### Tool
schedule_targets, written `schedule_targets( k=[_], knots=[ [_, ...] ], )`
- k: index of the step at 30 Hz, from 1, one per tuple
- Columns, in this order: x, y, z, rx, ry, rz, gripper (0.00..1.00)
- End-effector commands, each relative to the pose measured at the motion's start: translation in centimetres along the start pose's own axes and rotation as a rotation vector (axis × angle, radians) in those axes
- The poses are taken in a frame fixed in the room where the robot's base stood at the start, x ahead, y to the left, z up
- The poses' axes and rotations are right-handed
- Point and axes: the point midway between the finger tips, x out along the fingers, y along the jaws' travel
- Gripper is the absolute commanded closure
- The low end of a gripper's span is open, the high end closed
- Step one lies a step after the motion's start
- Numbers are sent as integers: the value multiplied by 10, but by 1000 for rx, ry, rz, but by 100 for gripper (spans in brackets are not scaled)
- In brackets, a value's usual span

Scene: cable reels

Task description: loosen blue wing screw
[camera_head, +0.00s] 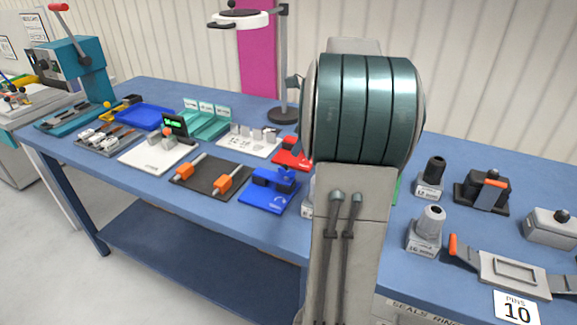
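I cannot make out a blue wing screw for certain. A blue fixture (270,190) stands on the front of the bench, just left of my arm. It has a dark blue block on a bright blue plate, and its small parts are too small to tell. My own arm, with a large teal banded joint and a grey link, fills the middle of the view and hides the bench behind it. My gripper does not show.
On the blue bench (60,140) left of my arm lie orange-handled tools (226,180), a white board (150,158), a blue tray (148,116) and a red fixture (290,155). A lamp stand (283,60) rises behind. Grey connectors (428,225) and an orange-handled clamp (510,272) are at right.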

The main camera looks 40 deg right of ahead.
Motion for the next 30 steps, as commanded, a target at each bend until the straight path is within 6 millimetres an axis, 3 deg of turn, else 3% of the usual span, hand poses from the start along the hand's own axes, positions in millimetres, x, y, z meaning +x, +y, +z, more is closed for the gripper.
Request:
schedule_targets(
  k=[6,12,25,26,29,30],
  knots=[
    [49,1,-1,0,1,4,71],
    [77,0,0,-1,1,2,71],
    [88,0,0,-2,0,-1,71],
    [88,0,0,-2,0,-1,74],
    [88,0,0,-2,1,-1,100],
    [88,0,0,-2,1,-1,100]
  ],
)
